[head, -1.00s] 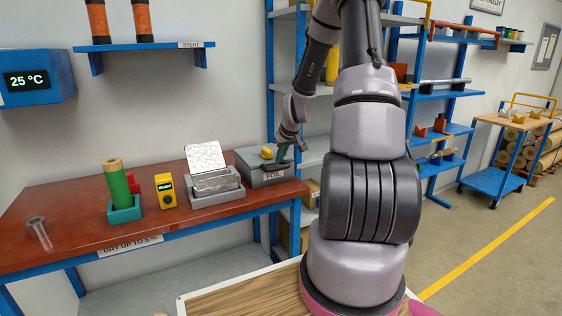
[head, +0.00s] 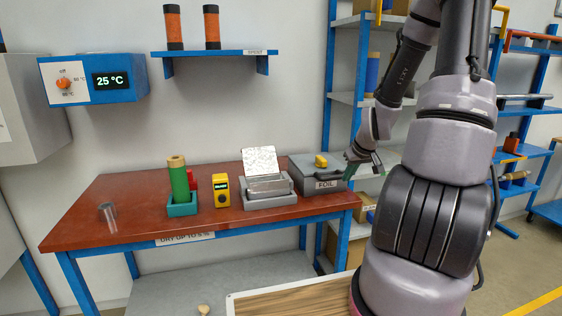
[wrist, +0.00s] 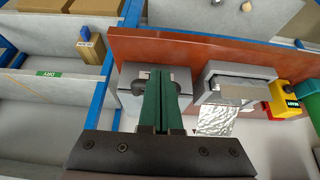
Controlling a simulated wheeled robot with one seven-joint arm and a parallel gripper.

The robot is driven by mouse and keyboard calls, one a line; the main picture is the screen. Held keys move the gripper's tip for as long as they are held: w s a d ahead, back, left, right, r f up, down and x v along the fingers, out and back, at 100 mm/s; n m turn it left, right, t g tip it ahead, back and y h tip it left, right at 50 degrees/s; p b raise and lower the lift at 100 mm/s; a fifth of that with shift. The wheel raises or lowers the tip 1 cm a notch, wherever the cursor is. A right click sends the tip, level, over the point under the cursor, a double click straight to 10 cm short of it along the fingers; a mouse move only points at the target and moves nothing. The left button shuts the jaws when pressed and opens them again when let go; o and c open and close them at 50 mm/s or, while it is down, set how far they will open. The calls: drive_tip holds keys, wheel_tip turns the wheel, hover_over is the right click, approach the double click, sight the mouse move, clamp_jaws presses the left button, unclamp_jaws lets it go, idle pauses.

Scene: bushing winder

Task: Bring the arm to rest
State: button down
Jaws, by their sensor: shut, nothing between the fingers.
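My arm rises at the right of the head view and bends down toward the right end of the red-topped bench (head: 130,205). My gripper (head: 353,168) has green fingers, pressed together with nothing between them. It is just right of the grey FOIL box (head: 329,184), which has a yellow knob (head: 321,161) on its lid. In the wrist view the shut fingers (wrist: 160,74) point over the grey box (wrist: 128,95) and hide part of it. I cannot tell whether they touch it.
On the bench stand a grey tray with an upright foil sheet (head: 260,161), a yellow meter (head: 221,190), a green roll in a teal holder (head: 181,205) and a clear cylinder (head: 107,217). Shelving with blue posts (head: 329,110) stands close behind my arm.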

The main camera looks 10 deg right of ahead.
drive_tip(key=s+a+r+m, duration=0.1)
drive_tip(key=s+a+r, duration=0.4)
drive_tip(key=r, duration=0.4)
drive_tip(key=s+a+r+m+y, duration=0.1)
drive_tip(key=s+a+r+m, duration=0.1)
drive_tip(key=s+a+r, duration=0.3)
drive_tip(key=s+a+r+m+t+y, duration=0.1)
drive_tip(key=s+a+r, duration=0.5)
drive_tip(key=s+r, duration=0.4)
wheel_tip(320, 180, up, 5)
drive_tip(key=shift+r+m, duration=0.1)
drive_tip(key=shift+m, duration=0.2)
drive_tip(key=shift+w, duration=0.1)
